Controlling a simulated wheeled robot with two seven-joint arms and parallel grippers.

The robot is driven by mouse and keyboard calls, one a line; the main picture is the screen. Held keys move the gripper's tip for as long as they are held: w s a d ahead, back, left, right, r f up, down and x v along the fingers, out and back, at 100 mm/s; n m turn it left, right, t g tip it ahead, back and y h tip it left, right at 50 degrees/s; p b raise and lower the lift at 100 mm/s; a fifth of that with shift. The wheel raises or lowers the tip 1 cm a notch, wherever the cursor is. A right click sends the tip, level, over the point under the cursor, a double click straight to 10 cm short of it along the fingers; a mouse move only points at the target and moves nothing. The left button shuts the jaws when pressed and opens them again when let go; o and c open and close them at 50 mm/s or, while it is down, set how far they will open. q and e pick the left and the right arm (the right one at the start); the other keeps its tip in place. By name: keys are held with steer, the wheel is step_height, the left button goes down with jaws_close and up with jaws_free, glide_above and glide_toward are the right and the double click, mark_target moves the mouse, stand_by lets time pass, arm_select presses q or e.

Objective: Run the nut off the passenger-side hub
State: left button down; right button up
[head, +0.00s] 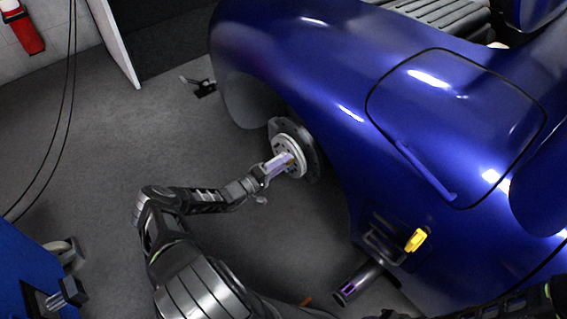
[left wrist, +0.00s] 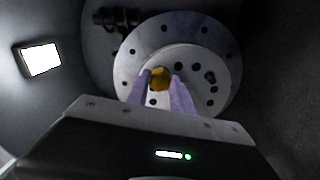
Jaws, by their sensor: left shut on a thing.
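The passenger-side hub (head: 292,142) is a pale round disc with a ring of holes, beside the blue car's front wheel opening. It fills the upper middle of the left wrist view (left wrist: 196,60). My left gripper (head: 287,161) reaches the hub from the lower left. Its two lavender fingers (left wrist: 160,84) are shut on the nut, one on each side. The fingers hide part of the nut and the lower hub face. My right gripper does not show clearly; only a dark arm shows at the lower right.
The blue car body (head: 330,65) curves close above and right of the hub. A yellow object (head: 417,240) and a dark tube (head: 360,283) are at its lower right. A blue cabinet (head: 25,270) stands at lower left. Grey floor (head: 150,140) left of the hub is open.

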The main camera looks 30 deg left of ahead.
arm_select(q)
steer(key=shift+r, duration=0.1)
steer(key=s+a+n, duration=0.1)
steer(key=s+n, duration=0.4)
steer(key=n, duration=0.4)
steer(key=shift+s+a, duration=0.4)
stand_by(0.6)
stand_by(0.6)
